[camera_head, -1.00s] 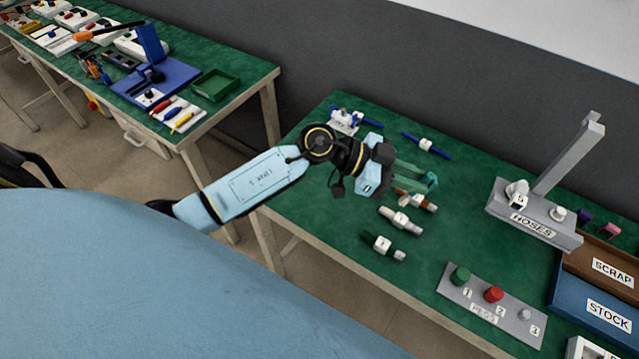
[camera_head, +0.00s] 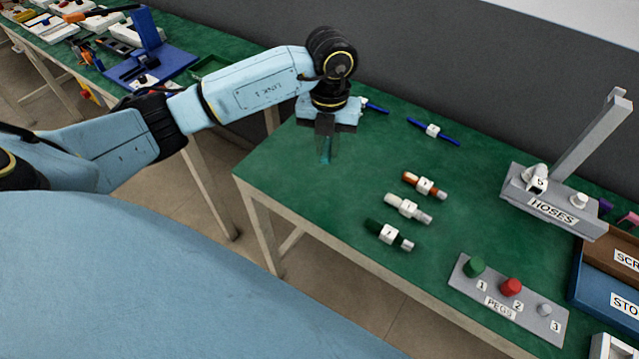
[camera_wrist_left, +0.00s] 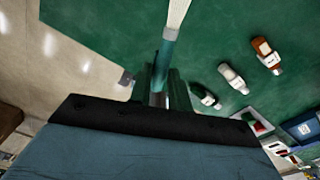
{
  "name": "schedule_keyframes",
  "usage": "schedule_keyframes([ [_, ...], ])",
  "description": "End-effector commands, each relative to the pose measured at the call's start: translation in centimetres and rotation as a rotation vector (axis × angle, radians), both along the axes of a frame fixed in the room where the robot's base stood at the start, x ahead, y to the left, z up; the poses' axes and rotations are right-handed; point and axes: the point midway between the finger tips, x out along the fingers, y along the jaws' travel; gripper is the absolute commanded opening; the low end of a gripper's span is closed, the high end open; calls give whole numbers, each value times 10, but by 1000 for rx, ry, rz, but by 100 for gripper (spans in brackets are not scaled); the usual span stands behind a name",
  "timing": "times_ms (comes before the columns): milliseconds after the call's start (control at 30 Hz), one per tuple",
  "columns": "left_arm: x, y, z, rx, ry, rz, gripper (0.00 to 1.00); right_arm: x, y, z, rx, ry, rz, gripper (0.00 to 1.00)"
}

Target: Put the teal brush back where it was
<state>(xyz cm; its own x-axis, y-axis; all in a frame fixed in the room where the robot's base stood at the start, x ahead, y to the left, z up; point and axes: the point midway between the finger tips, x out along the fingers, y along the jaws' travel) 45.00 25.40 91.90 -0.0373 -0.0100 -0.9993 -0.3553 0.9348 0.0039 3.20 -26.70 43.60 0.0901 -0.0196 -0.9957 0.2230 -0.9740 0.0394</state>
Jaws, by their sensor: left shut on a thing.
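My left gripper (camera_head: 325,150) points down over the left part of the green table, its jaws shut on the teal brush (camera_head: 326,155). Only a little teal shows between the fingers in the head view. In the left wrist view the teal brush (camera_wrist_left: 168,52) sticks out from between the fingers of my left gripper (camera_wrist_left: 162,88), with a pale part at its far end. I cannot tell whether the brush touches the table. My right gripper is not in view.
Several numbered fittings, such as a green one (camera_head: 386,235), lie on the green table (camera_head: 290,180). A pegs board (camera_head: 500,306), a hoses stand (camera_head: 552,205) and trays (camera_head: 607,275) stand to the right. The table's front left is bare.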

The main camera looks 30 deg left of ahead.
Motion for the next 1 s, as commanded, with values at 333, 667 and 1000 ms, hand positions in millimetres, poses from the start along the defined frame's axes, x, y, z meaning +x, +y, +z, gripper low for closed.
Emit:
schedule_keyframes([
  [333, 0, 19, -24, 10, -34, -13, 0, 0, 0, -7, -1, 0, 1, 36],
  [667, 0, 18, -65, 9, -33, -11, 0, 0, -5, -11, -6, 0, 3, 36],
  [1000, 1, 18, -96, 9, -36, -12, 0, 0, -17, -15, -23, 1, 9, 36],
])
